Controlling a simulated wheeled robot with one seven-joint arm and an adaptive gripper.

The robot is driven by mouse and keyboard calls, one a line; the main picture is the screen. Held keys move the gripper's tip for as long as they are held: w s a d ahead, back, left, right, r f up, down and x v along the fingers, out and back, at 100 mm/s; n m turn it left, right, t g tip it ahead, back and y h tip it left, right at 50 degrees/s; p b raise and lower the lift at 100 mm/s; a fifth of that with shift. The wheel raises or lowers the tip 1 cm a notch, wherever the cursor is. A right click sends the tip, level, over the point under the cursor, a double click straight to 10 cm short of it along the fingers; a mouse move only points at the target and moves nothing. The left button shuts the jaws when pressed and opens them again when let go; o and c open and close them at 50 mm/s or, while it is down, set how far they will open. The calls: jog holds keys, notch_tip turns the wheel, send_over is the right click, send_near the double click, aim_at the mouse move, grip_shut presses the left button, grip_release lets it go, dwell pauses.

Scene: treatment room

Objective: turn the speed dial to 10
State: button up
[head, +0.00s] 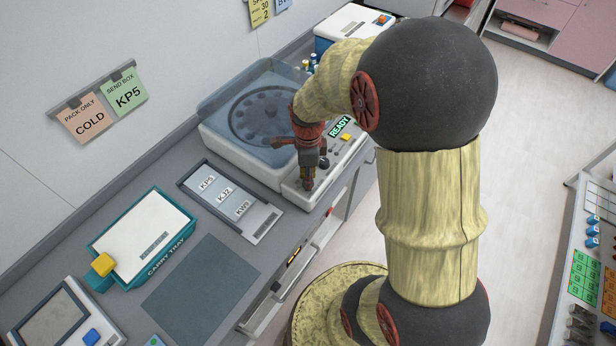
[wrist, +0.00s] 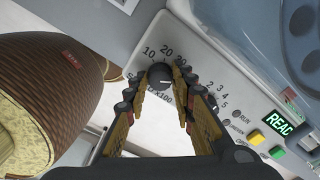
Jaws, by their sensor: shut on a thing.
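The speed dial (wrist: 160,76) is a black round knob on the centrifuge's light front panel, with 10, 20 and 30 printed around its far side and "x100" below it. My gripper (wrist: 160,88) has one finger on each side of the knob and is shut on it. I cannot tell for sure which number the knob's pale mark points to. In the head view my gripper (head: 308,182) reaches down onto the near left end of the panel and hides the dial.
The centrifuge (head: 262,118) has a clear bluish lid. A second scale with small numbers lies right of the dial, partly behind my finger. A green READY display (wrist: 283,122), a yellow button (wrist: 256,138) and a green button (wrist: 277,152) are further right. A label rack (head: 222,190) lies beside the machine.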

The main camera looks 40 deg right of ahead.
jog(key=shift+r+n, duration=0.1)
jog(key=shift+n, duration=0.3)
grip_shut()
jog(key=shift+n+p, duration=0.55)
jog(key=shift+n, duration=0.35)
jog(key=n+p, duration=0.1)
jog(key=n, duration=0.2)
jog(key=shift+n, duration=0.4)
jog(key=n+p, duration=0.2)
jog(key=n, duration=0.5)
jog(key=n+p, duration=0.1)
jog(key=n, duration=0.4)
jog(key=shift+n, duration=0.3)
jog(key=shift+n+p, duration=0.5)
jog(key=shift+n, duration=2)
jog(key=o, duration=1.1)
grip_release()
